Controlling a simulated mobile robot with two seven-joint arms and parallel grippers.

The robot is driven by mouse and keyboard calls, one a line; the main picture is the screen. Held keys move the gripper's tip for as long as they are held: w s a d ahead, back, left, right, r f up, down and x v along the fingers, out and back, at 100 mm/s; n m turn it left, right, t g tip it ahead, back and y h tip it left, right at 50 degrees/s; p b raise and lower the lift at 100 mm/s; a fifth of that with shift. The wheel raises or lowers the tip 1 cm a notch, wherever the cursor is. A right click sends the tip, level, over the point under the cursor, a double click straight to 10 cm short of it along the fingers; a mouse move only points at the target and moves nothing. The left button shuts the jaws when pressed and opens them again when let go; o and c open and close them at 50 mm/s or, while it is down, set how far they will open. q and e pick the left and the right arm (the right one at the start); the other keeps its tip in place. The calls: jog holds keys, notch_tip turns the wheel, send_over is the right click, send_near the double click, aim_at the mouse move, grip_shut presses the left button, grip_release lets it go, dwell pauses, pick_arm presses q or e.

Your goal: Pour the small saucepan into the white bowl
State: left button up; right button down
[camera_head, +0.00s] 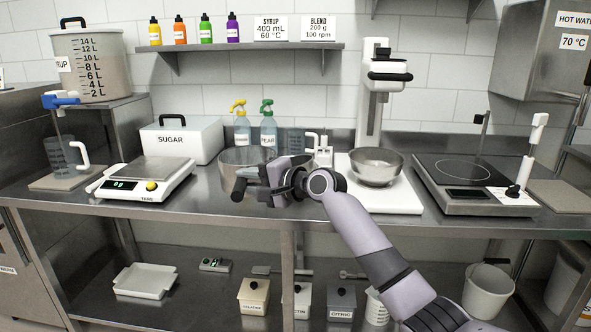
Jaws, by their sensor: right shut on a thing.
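My right gripper (252,180) reaches in from the lower right over the counter's front edge. It is shut on a dark handle (239,191), which appears to belong to the small steel saucepan (240,158) just behind it. The saucepan looks upright; its lower part is partly hidden by my gripper, and I cannot tell whether it touches the counter. Its contents are not visible. I cannot make out a white bowl; a steel bowl (376,170) stands on the white base of the mixer to the right. My left gripper is not in view.
A white scale (146,185) and a sugar box (183,140) stand to the left. Spray bottles (268,131) and a clear jug (297,142) stand behind the saucepan. A hot plate (460,172) is at the right. A shelf below holds tubs and a white tray (145,281).

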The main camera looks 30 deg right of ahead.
jog(key=s+a+r+p, duration=0.2)
jog(key=s+a+r, duration=0.1)
jog(key=s+r, duration=0.2)
jog(key=shift+s+a+p, duration=0.3)
jog(key=shift+s+a, duration=0.1)
jog(key=shift+s, duration=0.65)
jog(key=shift+r, duration=0.1)
